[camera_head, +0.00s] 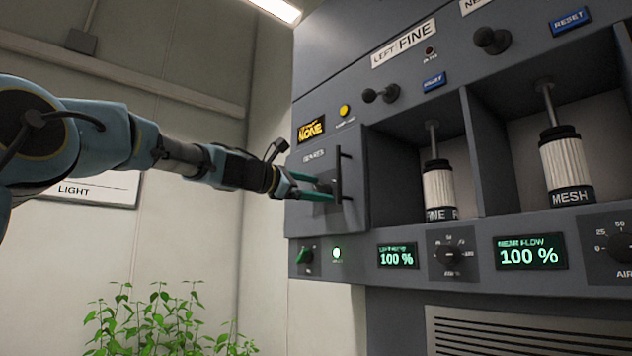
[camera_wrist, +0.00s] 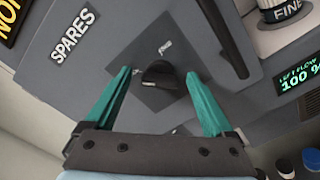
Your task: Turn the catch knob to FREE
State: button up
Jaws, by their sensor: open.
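The catch knob (camera_wrist: 162,75) is a small black knob on a dark square plate on the grey SPARES door (camera_wrist: 110,60). The same door (camera_head: 313,180) shows in the head view, at the left end of the panel. My gripper (camera_wrist: 162,88) has green fingers that are open, one on each side of the knob. In the head view my gripper (camera_head: 318,187) reaches the door from the left and hides most of the knob. The small mark on the plate above the knob is too blurred to read.
A black vertical door handle (camera_head: 340,175) stands just right of my fingers. To the right are open bays with a FINE cartridge (camera_head: 438,190) and a MESH cartridge (camera_head: 565,170). A green switch (camera_head: 304,256) sits below the door. A leafy plant (camera_head: 150,320) stands lower left.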

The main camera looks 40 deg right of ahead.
jog(key=shift+d, duration=0.15)
jog(key=shift+c, duration=0.3)
jog(key=c, duration=1.3)
